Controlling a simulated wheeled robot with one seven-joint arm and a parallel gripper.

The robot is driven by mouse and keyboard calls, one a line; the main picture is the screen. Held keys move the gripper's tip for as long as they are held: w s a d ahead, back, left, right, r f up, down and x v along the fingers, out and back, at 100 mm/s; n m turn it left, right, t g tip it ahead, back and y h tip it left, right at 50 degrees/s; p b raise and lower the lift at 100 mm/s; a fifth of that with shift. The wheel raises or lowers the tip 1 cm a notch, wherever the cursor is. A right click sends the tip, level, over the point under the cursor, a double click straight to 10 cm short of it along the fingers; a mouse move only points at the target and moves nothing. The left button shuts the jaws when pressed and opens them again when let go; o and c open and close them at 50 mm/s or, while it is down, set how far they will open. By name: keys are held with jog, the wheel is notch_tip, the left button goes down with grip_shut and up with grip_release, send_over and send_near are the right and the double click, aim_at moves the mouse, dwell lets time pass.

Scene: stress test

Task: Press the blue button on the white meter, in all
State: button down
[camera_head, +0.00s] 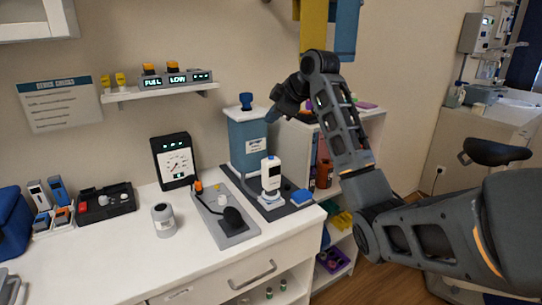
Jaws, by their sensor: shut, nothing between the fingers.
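A small white device (270,176), which looks like the white meter, stands upright on a dark mat at the right end of the counter. It has a dark patch near its top. My gripper (271,117) is shut and empty. It points down and left, above the white device and beside the top of a blue-grey canister. I cannot tell whether it touches the canister.
The blue-grey canister (247,142) with a blue knob stands just behind the device. A black gauge (174,161) and grey jar (163,220) stand further left.

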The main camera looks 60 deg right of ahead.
jog(key=shift+f, duration=0.15)
jog(key=b, duration=0.6)
send_over(273, 160)
notch_tip(273, 160, down, 7)
jog(key=shift+f, duration=0.8)
jog(key=shift+f+b, duration=0.2)
jog(key=shift+b, duration=0.1)
dwell(1.1)
jog(key=shift+f, duration=0.25)
jog(key=shift+f, duration=0.45)
dwell(1.0)
jog(key=shift+r, duration=0.1)
jog(key=shift+r+p, duration=0.55)
jog(key=shift+r, duration=0.25)
